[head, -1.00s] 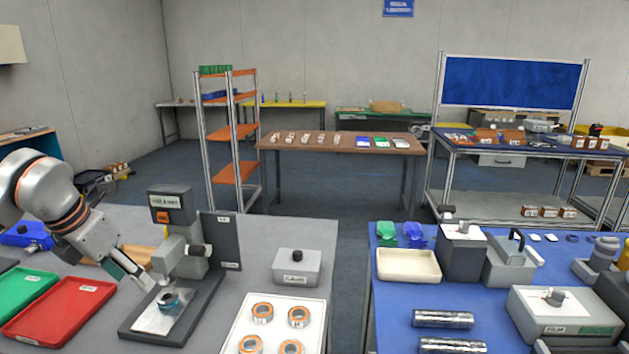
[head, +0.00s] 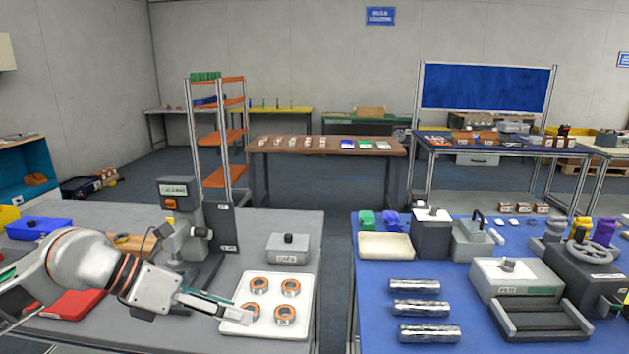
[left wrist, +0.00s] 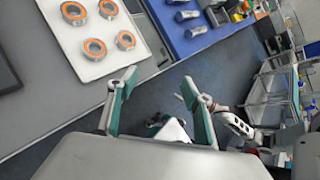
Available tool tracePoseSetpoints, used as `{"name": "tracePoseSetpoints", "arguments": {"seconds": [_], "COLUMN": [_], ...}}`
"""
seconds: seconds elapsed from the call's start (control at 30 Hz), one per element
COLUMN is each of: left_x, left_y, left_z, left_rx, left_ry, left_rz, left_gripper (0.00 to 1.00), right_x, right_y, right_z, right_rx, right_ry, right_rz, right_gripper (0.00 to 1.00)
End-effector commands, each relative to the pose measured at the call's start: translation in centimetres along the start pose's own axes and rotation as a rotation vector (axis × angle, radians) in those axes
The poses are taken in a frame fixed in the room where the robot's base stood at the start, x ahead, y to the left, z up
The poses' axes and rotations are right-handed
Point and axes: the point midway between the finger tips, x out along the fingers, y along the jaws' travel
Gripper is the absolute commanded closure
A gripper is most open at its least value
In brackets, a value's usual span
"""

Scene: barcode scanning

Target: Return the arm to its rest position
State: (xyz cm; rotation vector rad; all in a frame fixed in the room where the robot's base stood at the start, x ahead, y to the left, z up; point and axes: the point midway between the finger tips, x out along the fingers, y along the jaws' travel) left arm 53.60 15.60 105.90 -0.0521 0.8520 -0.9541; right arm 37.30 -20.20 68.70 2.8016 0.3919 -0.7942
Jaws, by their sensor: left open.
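My left arm reaches in from the left in the head view. Its gripper (head: 209,304) is over the front of the grey table (head: 110,214), at the left edge of a white tray (head: 238,328) holding several orange-ringed bearings (head: 260,285). In the left wrist view the gripper (left wrist: 160,88) has its two fingers spread apart with nothing between them. The white tray shows beyond the fingers (left wrist: 88,72), apart from them. My right gripper is not clearly seen in the head view.
A measuring device (head: 180,215) and a small grey box (head: 288,248) stand on the grey table. A blue table (head: 375,290) on the right carries metal cylinders (head: 420,308) and fixtures. An open floor gap separates the tables.

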Motion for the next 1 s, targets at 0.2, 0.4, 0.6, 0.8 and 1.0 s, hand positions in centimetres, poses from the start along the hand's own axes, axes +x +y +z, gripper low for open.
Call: {"name": "tracePoseSetpoints", "arguments": {"seconds": [0.2,0.4,0.6,0.8,1.0], "left_x": [2.7,-0.5,-5.0,-7.5,-7.4], "left_y": [-10.5,-13.5,-8.8,0.4,8.5], "left_z": [4.3,8.8,10.2,5.4,-5.7], "left_rx": [-0.114,-0.372,-0.748,-1.199,-1.643], "left_ry": [-0.346,-0.71,-1.071,-1.375,-1.565], "left_rz": [-0.378,-0.595,-0.654,-0.531,-0.239], "left_gripper": [0.5,0.5,0.5,0.5,0.5], "right_x": [-0.5,-0.5,-0.4,-0.4,-0.4], "right_y": [-0.4,-0.5,-0.6,-0.5,-0.5], "right_z": [1.0,1.4,1.5,1.5,1.3], "right_rx": [0.003,0.003,0.003,0.002,0.002], "right_ry": [-0.018,-0.025,-0.027,-0.026,-0.023], "right_rz": [-0.006,-0.007,-0.008,-0.008,-0.007], "right_gripper": [0.6,0.6,0.6,0.6,0.6]}}
